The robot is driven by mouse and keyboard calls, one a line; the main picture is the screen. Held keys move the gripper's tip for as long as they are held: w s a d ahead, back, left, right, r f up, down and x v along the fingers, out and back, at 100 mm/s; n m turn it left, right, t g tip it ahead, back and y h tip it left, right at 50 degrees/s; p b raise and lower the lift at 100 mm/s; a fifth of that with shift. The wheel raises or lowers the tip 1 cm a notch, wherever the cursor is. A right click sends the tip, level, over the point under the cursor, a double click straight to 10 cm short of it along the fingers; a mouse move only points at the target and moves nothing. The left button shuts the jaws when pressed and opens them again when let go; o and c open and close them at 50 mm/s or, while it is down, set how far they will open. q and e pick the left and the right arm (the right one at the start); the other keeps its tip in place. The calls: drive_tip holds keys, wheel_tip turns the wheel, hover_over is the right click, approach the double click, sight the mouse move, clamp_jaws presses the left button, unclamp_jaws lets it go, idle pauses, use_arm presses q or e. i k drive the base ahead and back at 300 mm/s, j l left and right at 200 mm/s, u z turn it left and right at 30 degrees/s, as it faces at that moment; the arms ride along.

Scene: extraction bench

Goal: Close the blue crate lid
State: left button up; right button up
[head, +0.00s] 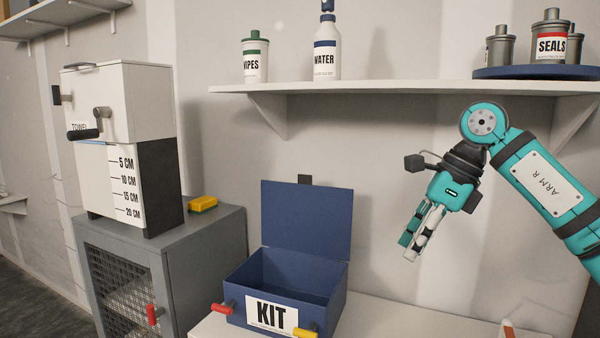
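The blue crate (236,284), with a white KIT label, stands on the white bench top at the lower middle. Its blue lid (306,222) stands upright at the back edge, so the crate is open and its dark inside shows. A red handle and a yellow handle stick out at its front. My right gripper (413,245) hangs in the air to the right of the lid, apart from it, with its fingers pointing down and left. The fingers look close together, but their gap is hard to judge from this angle. My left gripper is not in view.
A white wall shelf (390,88) with a WIPES can (255,57), a WATER bottle (326,52) and SEALS cans (549,42) runs above. A grey cabinet (200,255) carrying a towel dispenser (120,110) and a yellow block (203,204) stands left. The bench right of the crate looks mostly clear.

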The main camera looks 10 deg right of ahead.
sight(305, 218)
drive_tip(key=i, duration=1.55)
